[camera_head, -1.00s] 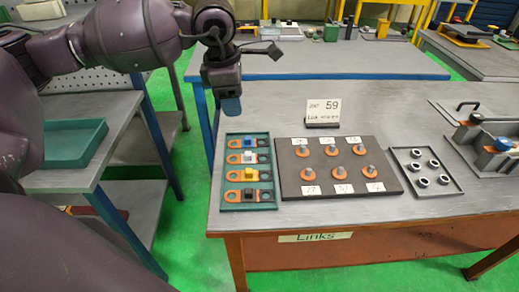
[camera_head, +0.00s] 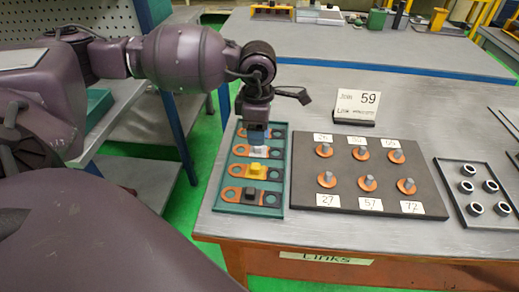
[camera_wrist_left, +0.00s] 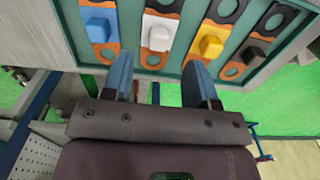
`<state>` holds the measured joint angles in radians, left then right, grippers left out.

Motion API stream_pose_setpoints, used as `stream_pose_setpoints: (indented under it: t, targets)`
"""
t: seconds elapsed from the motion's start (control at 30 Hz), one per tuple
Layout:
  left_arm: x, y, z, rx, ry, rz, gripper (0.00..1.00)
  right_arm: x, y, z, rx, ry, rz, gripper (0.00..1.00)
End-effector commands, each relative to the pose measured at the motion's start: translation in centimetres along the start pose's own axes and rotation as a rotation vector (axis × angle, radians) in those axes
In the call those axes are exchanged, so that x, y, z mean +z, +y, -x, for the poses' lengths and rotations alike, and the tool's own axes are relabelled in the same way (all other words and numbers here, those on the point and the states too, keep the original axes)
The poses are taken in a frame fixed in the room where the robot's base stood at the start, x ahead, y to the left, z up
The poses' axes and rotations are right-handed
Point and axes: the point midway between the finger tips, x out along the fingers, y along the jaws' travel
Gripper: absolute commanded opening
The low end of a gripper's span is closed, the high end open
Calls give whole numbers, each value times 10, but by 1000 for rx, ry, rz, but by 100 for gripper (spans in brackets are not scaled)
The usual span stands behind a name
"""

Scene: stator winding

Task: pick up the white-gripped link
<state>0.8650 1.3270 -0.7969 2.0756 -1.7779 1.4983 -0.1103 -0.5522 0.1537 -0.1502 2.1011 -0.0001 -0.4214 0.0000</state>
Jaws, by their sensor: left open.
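The white-gripped link (camera_head: 241,150) lies in the second slot from the back of the green tray (camera_head: 284,195). The white block lies ahead of the gap between the fingers. My right gripper is not in view.
The tray also holds links with blue (camera_wrist_left: 98,27), yellow (camera_head: 256,169) and black (camera_head: 251,194) grips, close on both sides. A dark board (camera_head: 300,190) with orange pegged pieces stands right of the tray. Further right is a tray of rings (camera_head: 466,210).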

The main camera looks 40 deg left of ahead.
Motion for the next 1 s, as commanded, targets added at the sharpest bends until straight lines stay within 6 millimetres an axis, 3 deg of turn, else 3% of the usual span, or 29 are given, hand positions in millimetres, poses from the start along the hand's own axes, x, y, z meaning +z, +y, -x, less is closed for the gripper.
stream_pose_setpoints:
  t: [0.17,0.5,0.77,1.0]
  targets:
    - [0,0,-10,0,0,0,53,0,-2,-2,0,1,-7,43]
    - [0,2,-53,-2,1,1,53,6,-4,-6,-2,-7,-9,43]
    - [0,2,-55,1,-1,0,53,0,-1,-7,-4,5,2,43]
    - [0,2,-55,1,-1,0,18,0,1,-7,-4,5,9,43]
